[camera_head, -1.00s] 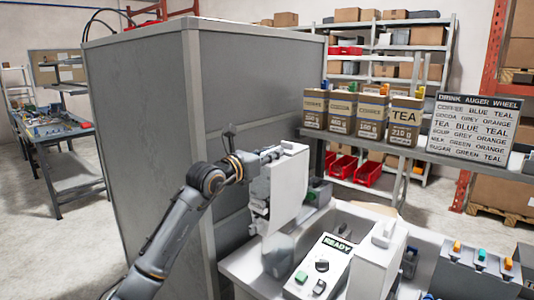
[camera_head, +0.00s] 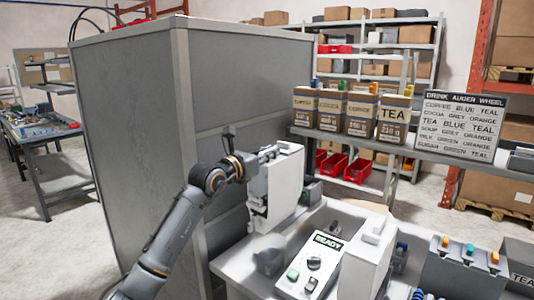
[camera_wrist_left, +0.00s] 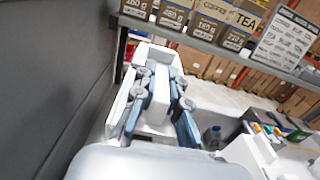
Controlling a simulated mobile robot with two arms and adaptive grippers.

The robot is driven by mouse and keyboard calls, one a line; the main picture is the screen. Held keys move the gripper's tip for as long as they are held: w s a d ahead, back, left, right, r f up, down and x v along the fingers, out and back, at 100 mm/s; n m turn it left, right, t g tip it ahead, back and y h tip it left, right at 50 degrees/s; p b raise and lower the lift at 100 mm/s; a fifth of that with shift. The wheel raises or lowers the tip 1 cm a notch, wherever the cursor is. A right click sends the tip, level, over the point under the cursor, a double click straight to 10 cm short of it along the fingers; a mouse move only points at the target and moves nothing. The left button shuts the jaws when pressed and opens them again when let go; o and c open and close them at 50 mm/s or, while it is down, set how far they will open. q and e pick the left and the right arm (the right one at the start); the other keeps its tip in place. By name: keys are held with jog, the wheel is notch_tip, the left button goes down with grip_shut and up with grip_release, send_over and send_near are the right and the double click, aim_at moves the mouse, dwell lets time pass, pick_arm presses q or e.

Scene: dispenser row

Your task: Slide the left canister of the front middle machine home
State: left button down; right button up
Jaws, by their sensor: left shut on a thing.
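A tall white canister (camera_head: 282,185) is held upright at the left of the white machine with the READY panel (camera_head: 328,241). My left gripper (camera_head: 266,156) is shut on the canister's grip at its upper part. In the left wrist view the two fingers (camera_wrist_left: 158,105) close on a white grip on the canister (camera_wrist_left: 150,52). The canister's lower end is near the machine's left part, above a grey rounded part (camera_head: 269,256). I cannot tell whether it touches the machine. A second white canister (camera_head: 368,262) stands on the machine's right. My right gripper is not in view.
A large grey cabinet (camera_head: 130,140) stands close behind my left arm. A shelf (camera_head: 400,148) behind the machine holds several brown packs and a DRINK AUGER WHEEL sign (camera_head: 464,125). A grey box with coloured knobs (camera_head: 465,270) stands at the right.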

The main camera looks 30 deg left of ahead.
pick_arm(q)
jog(key=shift+w+f, duration=0.2)
jog(key=shift+w, duration=0.15)
jog(key=shift+f+b, duration=0.55)
jog(key=c, duration=1.3)
grip_release()
jog(key=shift+s, duration=0.1)
jog(key=shift+f, duration=0.15)
jog(key=s, duration=1.2)
jog(key=shift+a, duration=0.4)
